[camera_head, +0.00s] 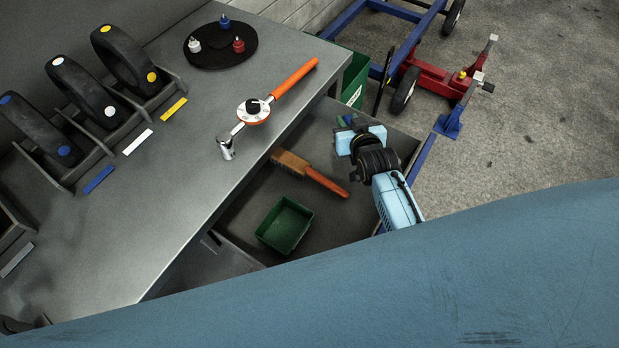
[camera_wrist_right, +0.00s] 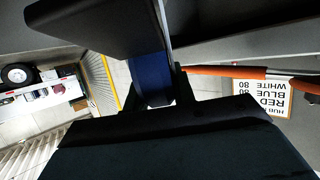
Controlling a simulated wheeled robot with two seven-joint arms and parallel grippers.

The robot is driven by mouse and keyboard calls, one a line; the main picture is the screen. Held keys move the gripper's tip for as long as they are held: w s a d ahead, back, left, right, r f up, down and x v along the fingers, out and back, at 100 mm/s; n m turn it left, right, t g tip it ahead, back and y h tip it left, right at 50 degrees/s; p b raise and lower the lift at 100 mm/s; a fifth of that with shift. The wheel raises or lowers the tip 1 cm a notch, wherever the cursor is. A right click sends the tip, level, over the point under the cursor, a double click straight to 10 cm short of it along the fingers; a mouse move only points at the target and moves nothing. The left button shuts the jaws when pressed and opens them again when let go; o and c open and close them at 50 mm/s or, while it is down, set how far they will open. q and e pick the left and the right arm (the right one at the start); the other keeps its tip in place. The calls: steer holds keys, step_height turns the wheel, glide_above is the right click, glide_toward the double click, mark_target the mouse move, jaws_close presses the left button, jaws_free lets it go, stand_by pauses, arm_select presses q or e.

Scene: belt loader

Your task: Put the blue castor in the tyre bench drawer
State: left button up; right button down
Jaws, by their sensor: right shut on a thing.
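The tyre bench drawer (camera_head: 338,213) is pulled out under the grey bench top, and its inside shows. My right gripper (camera_head: 358,132) is above the far right part of the drawer. It is shut on a blue part, taken as the blue castor (camera_wrist_right: 148,72), which shows between the dark fingers in the right wrist view. In the head view the gripper mostly hides the castor; only small coloured bits show past the fingers. Whether the castor touches the drawer cannot be told. My left gripper is not in view.
The drawer holds a brush with an orange handle (camera_head: 325,182) and a green tray (camera_head: 285,226). On the bench (camera_head: 180,190) lie an orange torque wrench (camera_head: 293,79) and a black round plate (camera_head: 220,56) with small caps. Tyres stand in racks at left. A red and blue trolley (camera_head: 432,90) stands beyond.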

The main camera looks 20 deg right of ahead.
step_height(320, 180, down, 6)
steer(key=shift+f+b, duration=0.2)
steer(key=shift+b, duration=0.7)
steer(key=shift+f+b, duration=0.55)
steer(key=shift+f, duration=1.1)
steer(key=shift+f, duration=0.2)
steer(key=c, duration=1.2)
jaws_free()
steer(key=shift+o, duration=0.2)
steer(key=shift+r, duration=0.1)
steer(key=shift+s+r, duration=0.15)
steer(key=shift+s, duration=0.05)
steer(key=p+v, duration=0.2)
steer(key=v, duration=0.5)
